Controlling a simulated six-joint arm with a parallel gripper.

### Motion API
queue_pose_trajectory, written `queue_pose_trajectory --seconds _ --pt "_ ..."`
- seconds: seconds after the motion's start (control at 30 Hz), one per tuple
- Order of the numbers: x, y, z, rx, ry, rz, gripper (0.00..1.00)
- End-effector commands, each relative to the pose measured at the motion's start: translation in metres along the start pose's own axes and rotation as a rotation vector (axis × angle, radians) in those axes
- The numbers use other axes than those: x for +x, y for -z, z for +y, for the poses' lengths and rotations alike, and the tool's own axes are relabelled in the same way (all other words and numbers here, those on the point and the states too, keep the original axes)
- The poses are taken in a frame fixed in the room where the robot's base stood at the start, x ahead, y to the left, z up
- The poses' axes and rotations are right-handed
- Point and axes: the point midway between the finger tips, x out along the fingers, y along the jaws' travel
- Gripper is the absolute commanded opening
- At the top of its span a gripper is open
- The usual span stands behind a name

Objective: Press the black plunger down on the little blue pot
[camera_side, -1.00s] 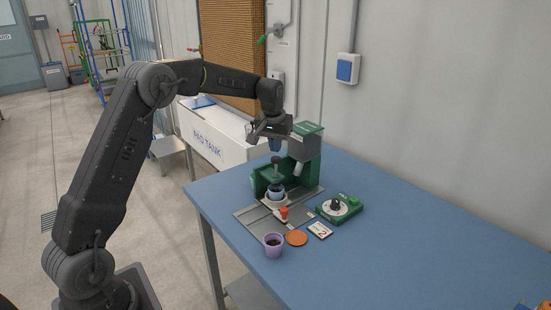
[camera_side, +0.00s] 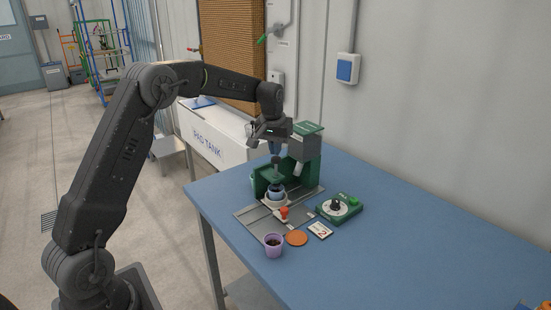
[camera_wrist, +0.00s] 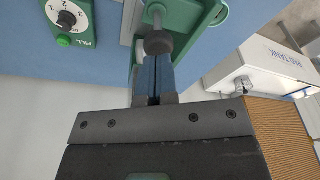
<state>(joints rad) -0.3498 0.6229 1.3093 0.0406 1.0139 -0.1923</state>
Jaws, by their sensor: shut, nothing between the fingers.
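The little blue pot (camera_side: 276,193) stands on a pale round seat in the green press (camera_side: 308,150). The black plunger's round knob (camera_side: 275,160) stands up above the pot, and the knob also shows in the wrist view (camera_wrist: 158,43). My gripper (camera_side: 275,151) is shut and empty, pointing down just above the knob. In the wrist view its blue fingertips (camera_wrist: 153,58) lie together right by the knob. I cannot tell whether they touch it. The pot is hidden in the wrist view.
On the blue table (camera_side: 420,230), a green dial box (camera_side: 340,207) stands right of the press. A purple pot (camera_side: 273,245), an orange disc (camera_side: 296,238), a number card (camera_side: 320,230) and a small red-orange knob (camera_side: 284,212) are in front. The table's right side is clear.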

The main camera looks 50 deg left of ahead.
Motion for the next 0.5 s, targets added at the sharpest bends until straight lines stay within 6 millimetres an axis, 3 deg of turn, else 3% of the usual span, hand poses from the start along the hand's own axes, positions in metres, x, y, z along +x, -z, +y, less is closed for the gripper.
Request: queue_pose_trajectory --seconds 0.5 --pt "0.015 -0.003 0.000 0.000 0.000 0.000 0.00"
